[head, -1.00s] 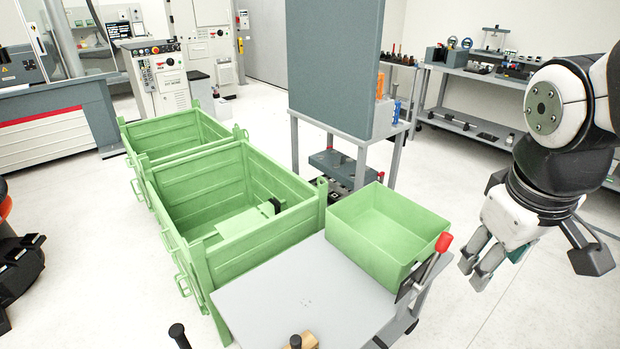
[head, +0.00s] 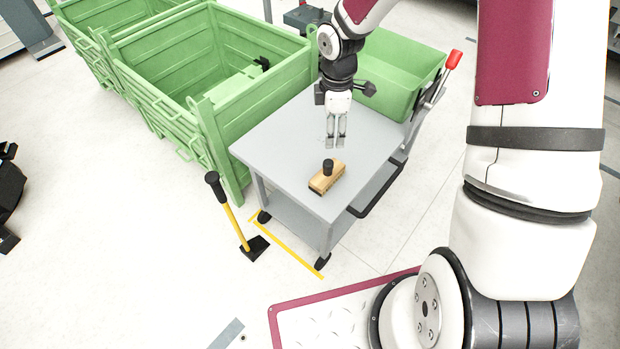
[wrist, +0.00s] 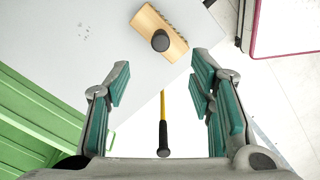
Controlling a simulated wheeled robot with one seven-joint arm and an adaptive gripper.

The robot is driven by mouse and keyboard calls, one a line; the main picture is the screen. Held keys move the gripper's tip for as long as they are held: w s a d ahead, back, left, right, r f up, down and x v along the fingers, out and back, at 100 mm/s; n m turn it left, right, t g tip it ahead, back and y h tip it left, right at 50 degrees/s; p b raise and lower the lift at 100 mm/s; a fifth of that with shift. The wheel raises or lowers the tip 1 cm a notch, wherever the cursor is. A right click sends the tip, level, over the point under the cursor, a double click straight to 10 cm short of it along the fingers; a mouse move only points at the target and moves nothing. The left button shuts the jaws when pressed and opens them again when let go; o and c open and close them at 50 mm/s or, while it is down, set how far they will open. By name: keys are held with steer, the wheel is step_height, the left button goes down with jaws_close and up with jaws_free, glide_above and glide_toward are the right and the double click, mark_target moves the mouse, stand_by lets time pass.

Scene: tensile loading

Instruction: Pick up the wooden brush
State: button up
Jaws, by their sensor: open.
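The wooden brush (head: 326,178) lies on the grey cart top near its front corner. It has a pale wooden block and an upright black knob. In the wrist view the brush (wrist: 159,33) is near the top, ahead of the fingertips and not between them; its dark bristles show along one edge. My gripper (head: 335,147) points down over the cart, behind the brush in the head view and apart from it. In the wrist view its two teal-padded fingers (wrist: 158,82) are spread, with nothing held between them.
A green bin (head: 385,72) stands on the cart's far end, by a red-knobbed lever (head: 453,60). Large green crates (head: 165,62) are at the left. A yellow-handled hammer-like tool (head: 232,220) stands on the floor at the cart's near left. The cart top (head: 285,140) is otherwise clear.

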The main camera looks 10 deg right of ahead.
steer(key=b, duration=0.1)
glide_above(328, 162)
step_height(328, 162, down, 8)
steer(key=shift+f, duration=0.1)
steer(key=shift+f+b, duration=0.75)
steer(key=shift+f, duration=2.3)
jaws_close()
